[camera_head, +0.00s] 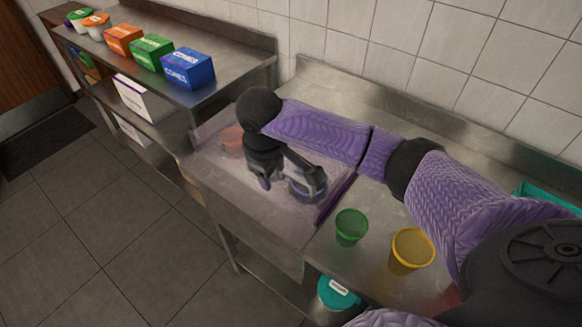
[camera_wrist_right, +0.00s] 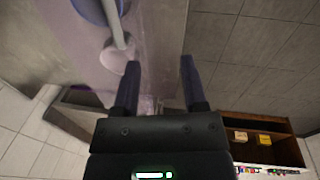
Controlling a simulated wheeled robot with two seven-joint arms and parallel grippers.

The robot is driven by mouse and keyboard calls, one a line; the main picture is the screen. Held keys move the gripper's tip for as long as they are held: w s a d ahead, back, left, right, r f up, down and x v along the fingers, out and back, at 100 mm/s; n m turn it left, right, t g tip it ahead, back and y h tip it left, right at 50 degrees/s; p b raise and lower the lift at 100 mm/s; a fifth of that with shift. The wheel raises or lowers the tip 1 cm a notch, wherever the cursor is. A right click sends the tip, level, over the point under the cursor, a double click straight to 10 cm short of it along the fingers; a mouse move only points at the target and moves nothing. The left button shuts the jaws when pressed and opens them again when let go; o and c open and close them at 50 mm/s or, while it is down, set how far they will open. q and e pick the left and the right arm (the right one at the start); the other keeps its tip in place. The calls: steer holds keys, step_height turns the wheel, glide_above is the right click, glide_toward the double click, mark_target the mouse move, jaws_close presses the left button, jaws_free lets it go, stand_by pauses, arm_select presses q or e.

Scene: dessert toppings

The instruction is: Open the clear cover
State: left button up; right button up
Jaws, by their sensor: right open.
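The clear cover (camera_head: 285,218) is a see-through, purple-tinted panel on a low box at the left end of the steel counter. It appears to lie down over the box; any gap at its edge is hard to tell. An orange round item (camera_head: 232,138) and a blue round container (camera_head: 308,190) show at it. My right gripper (camera_head: 266,178) reaches over the cover near its middle. In the right wrist view the gripper (camera_wrist_right: 160,62) is open and empty, with the cover (camera_wrist_right: 165,30) beyond its fingertips. Contact cannot be told. My left gripper is not in view.
A green cup (camera_head: 351,227) and a yellow cup (camera_head: 411,250) stand on the counter right of the box. A shelf at upper left holds orange, green and blue boxes (camera_head: 188,68) and small tubs. A teal-lidded tub (camera_head: 338,291) is below. Tiled floor (camera_head: 110,230) is clear.

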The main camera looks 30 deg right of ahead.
steer(key=m, duration=0.1)
glide_toward(292, 174)
steer(key=shift+h, duration=0.3)
steer(key=b+x, duration=0.1)
steer(key=x, duration=0.3)
steer(key=b+x, duration=0.1)
steer(key=x, duration=0.3)
steer(key=shift+a+f, duration=0.2)
steer(key=shift+f, duration=0.15)
steer(key=shift+c, duration=0.4)
jaws_close()
